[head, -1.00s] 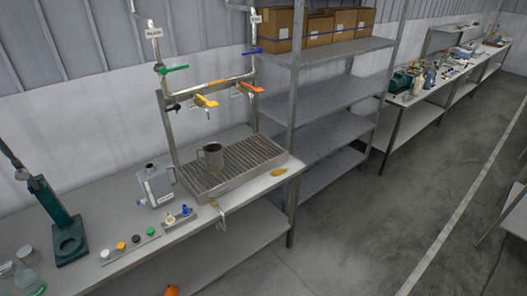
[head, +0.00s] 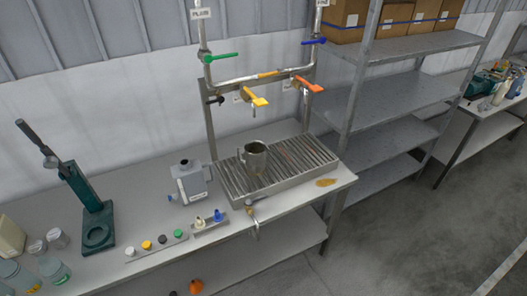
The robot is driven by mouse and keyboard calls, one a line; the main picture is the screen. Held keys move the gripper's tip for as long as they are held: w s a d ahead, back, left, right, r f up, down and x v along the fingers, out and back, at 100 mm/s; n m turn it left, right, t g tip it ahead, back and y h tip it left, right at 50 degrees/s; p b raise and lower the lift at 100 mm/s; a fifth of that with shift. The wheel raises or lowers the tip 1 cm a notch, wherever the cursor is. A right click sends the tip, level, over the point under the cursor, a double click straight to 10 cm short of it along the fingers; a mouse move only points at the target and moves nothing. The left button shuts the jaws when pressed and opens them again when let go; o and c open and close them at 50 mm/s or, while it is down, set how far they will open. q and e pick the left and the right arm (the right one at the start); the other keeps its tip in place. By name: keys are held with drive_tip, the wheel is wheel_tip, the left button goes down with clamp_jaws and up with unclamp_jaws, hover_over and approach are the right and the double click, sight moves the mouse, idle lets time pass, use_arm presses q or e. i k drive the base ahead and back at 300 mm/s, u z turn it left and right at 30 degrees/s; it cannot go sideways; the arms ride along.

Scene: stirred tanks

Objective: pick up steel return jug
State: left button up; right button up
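The steel return jug (head: 256,157) stands upright on the slatted metal drip tray (head: 306,150) on the bench, below the pipe frame with its coloured valve handles. It is a grey metal cup-like vessel with its handle on the left side. Neither of my grippers shows in the head view.
A grey jerrycan (head: 190,183) stands left of the tray. Small coloured caps on a strip (head: 157,246) lie in front. A yellow valve handle (head: 255,97) and an orange one (head: 310,84) hang above the tray. A green press stand (head: 93,205) is at left; metal shelving (head: 408,100) stands right.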

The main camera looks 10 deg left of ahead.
sight(255, 150)
drive_tip(key=u, duration=0.55)
drive_tip(key=i, duration=0.9)
drive_tip(key=u, duration=0.85)
